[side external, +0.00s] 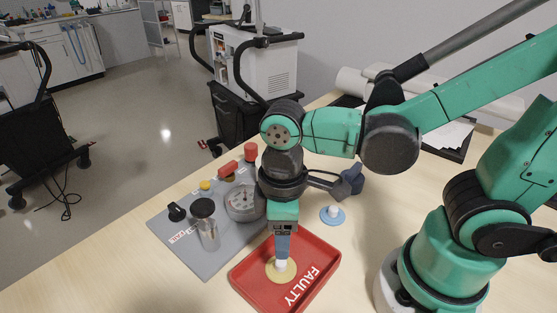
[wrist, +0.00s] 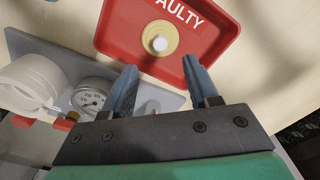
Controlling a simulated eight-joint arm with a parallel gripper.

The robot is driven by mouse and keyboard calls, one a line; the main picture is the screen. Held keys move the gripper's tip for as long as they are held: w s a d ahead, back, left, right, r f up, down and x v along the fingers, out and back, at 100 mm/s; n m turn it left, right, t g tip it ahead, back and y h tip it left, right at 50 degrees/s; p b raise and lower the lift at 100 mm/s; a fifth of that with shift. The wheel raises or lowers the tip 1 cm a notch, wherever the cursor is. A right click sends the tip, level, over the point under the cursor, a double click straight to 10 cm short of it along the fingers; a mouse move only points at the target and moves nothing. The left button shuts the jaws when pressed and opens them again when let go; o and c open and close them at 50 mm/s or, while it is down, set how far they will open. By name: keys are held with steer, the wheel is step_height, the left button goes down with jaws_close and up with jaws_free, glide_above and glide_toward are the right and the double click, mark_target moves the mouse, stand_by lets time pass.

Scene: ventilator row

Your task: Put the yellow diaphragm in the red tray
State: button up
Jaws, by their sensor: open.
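The yellow diaphragm (side external: 281,271), a round disc with a white knob in its middle, lies in the red tray (side external: 243,278), which is lettered FAULTY. The wrist view shows the diaphragm (wrist: 159,38) on the floor of the tray (wrist: 119,27), with the tray walls around it. My gripper (side external: 283,256) points down over the tray, just above the diaphragm. In the wrist view the two blue fingers of my gripper (wrist: 160,75) are apart with nothing between them. The diaphragm shows beyond the fingertips. The gripper covers part of it in the side view.
A grey mat (side external: 211,262) left of the tray holds a gauge (side external: 243,202), a metal cylinder (side external: 205,224), a black knob (side external: 176,211) and red parts. A blue disc with a white knob (side external: 332,215) lies behind the tray. The table (side external: 110,285) is clear at front left.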

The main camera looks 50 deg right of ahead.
step_height(320, 180, up, 7)
steer(key=w+d+f+m+t, duration=0.1)
steer(key=w+d+m+t, duration=0.5)
steer(key=d, duration=0.3)
steer(key=shift+m+t, duration=0.6)
steer(key=shift+m, duration=0.2)
